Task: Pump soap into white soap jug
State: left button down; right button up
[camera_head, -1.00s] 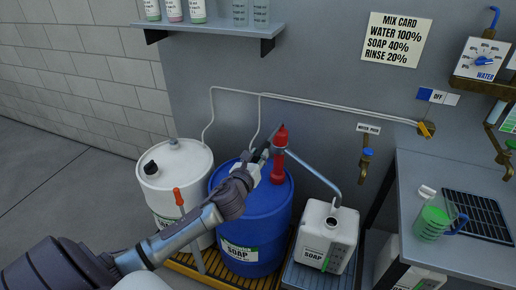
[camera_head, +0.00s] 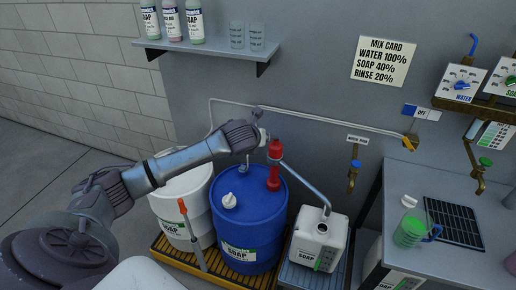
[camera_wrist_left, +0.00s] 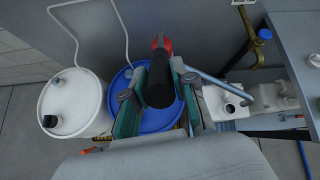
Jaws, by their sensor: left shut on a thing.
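The white soap jug (camera_head: 303,245) stands upright with its mouth open, right of the blue soap drum (camera_head: 232,228). A red hand pump (camera_head: 274,172) stands on the drum, and its grey spout (camera_head: 305,186) slopes down to the jug's mouth. My left gripper (camera_head: 263,136) is beside the pump's top. In the left wrist view the gripper (camera_wrist_left: 158,95) is shut on the black pump handle (camera_wrist_left: 160,88), with the red pump (camera_wrist_left: 161,43) just beyond. The jug (camera_wrist_left: 215,105) also shows there at the right. The jug's fill level is hidden. My right gripper is not in view.
A white drum (camera_head: 172,218) stands left of the blue drum on a yellow-edged pallet. A shelf (camera_head: 205,46) with bottles hangs above. Thin pipes run along the wall. A bench (camera_head: 425,240) with a green measuring jug (camera_head: 409,233) is at the right.

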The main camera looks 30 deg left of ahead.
pick_arm(q)
jog(key=shift+w+a+r+g, duration=0.2)
jog(key=shift+w+r+g, duration=0.1)
jog(key=shift+w+r, duration=0.4)
jog(key=shift+w+a+r+g, duration=0.15)
jog(key=shift+w+r+g, duration=0.15)
jog(key=shift+w+r, duration=0.35)
jog(key=shift+s+r, duration=0.15)
jog(key=c, duration=0.9)
grip_release()
jog(key=v, duration=1.1)
jog(key=shift+s+r, duration=0.25)
jog(key=shift+r, duration=0.1)
